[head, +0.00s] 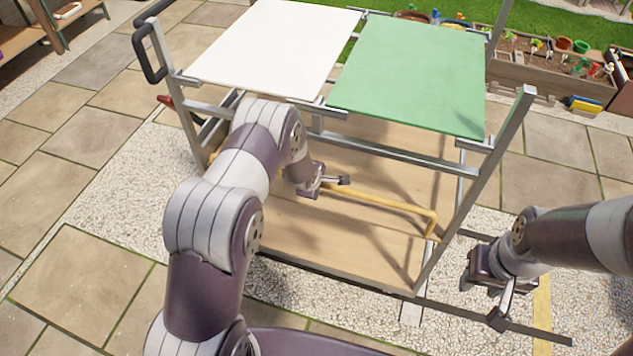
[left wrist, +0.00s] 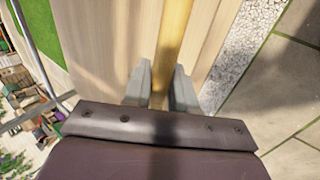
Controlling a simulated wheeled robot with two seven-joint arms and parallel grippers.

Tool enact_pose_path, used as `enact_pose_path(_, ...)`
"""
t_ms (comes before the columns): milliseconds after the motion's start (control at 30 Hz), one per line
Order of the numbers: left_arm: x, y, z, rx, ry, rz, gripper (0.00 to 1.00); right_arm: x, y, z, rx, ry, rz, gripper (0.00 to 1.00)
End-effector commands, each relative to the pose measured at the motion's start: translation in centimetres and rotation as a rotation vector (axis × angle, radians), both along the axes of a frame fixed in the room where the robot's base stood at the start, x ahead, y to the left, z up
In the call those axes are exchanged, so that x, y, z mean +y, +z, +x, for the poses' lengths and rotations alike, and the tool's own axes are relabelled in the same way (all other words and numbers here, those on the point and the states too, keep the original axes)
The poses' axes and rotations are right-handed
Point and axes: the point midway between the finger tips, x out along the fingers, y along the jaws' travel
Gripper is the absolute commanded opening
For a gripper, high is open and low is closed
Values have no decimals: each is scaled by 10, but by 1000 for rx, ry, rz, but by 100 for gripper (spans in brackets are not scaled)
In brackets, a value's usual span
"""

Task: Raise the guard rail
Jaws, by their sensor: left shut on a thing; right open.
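The guard rail is a yellow bar (head: 385,204) low over the wooden lower shelf of a metal-framed cart. Its right end bends down near the cart's right front post. My left gripper (head: 328,184) reaches into the cart below the top panels and is shut on the rail. In the left wrist view the yellow rail (left wrist: 175,35) runs between the two grey fingers (left wrist: 162,92). My left arm hides the rail's left part in the head view. My right gripper (head: 486,300) is open and empty, low and outside the cart's right front corner.
A white panel (head: 275,45) and a green panel (head: 415,75) lie across the cart's top. The cart's right front post (head: 475,190) stands between my grippers. Planter boxes (head: 540,65) stand behind. Paving at left (head: 60,150) is clear.

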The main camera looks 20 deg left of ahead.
Motion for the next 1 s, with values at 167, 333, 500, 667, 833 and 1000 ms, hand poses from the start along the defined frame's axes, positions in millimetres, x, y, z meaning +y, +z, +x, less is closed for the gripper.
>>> enact_pose_path(167, 0, 3, 3, -10, 0, 0, 44, 0, 0, 0, 0, 0, 0, 43)
enact_pose_path(333, 0, 2, 2, -7, 0, 0, 44, 0, 0, 0, 0, 0, 0, 43)
enact_pose_path(500, 0, 7, -1, -6, 0, 0, 44, 0, 2, 0, 0, 0, 0, 43)
enact_pose_path(667, 1, 33, -16, -8, 0, 0, 44, 0, 7, 0, 0, 0, 0, 43)
enact_pose_path(833, 1, 70, -40, -8, 0, 0, 44, 0, 12, 0, 0, 0, 0, 43)
enact_pose_path(1000, 2, 98, -59, -8, -1, 0, 44, 0, 16, 0, 0, 0, 0, 43)
